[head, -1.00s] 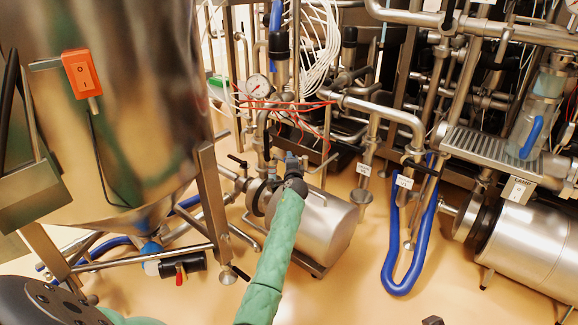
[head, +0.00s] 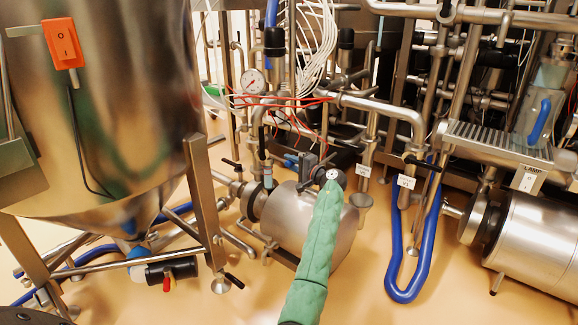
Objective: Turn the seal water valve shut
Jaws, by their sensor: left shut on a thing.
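My left gripper (head: 305,166) comes in on a green-sleeved arm from the bottom of the head view. It sits just above the steel pump (head: 310,215), at the small pipework on the pump's top. Its jaws are shut on a small blue part (head: 290,159), which I take to be the seal water valve's handle. The fingertips and most of the valve are hidden by the gripper's dark body, so the handle's exact angle is unclear. My right gripper is not in view.
A large steel hopper (head: 110,120) with an orange switch (head: 64,44) stands at left, on steel legs. A gauge (head: 253,82), red wires and pipes crowd behind the pump. A looped blue hose (head: 404,292) lies right. The floor in front is clear.

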